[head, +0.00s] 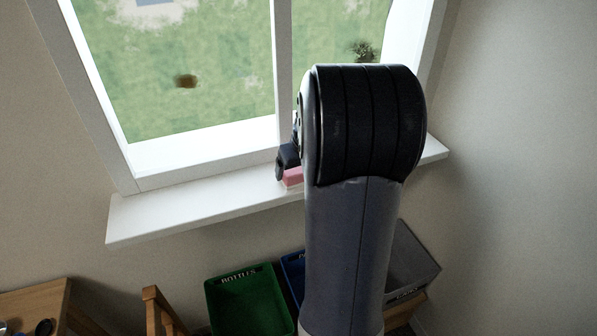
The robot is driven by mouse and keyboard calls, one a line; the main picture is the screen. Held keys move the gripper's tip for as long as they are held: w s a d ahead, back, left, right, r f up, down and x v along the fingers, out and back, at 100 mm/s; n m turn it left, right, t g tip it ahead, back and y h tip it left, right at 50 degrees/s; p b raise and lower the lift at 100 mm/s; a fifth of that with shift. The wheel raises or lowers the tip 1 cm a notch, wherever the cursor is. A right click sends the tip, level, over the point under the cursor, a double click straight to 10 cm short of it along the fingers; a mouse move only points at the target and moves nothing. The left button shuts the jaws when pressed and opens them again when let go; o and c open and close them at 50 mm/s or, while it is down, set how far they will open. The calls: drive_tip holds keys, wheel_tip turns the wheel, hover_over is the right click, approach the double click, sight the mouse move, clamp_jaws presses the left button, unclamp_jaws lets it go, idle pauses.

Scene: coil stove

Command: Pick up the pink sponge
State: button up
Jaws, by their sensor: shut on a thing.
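The pink sponge (292,177) shows as a small pink piece at the white window sill, just left of my arm. My gripper (285,169) is at the sponge, with one dark finger visible beside and above it. It is shut on the sponge. The rest of the gripper and most of the sponge are hidden behind my arm. I cannot tell whether the sponge touches the sill or is held just above it.
The white window sill (190,205) runs below the window frame and is clear on the left. Below it stand a green bin (245,300), a blue bin (291,266) and a grey bin (412,262). A wooden table (40,298) is at lower left.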

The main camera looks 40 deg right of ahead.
drive_tip(key=shift+r, duration=0.1)
wheel_tip(320, 180, up, 10)
drive_tip(key=shift+f+b, duration=0.1)
drive_tip(key=shift+b, duration=0.2)
drive_tip(key=o, duration=0.3)
drive_tip(key=shift+c, duration=1)
drive_tip(key=shift+s, duration=0.15)
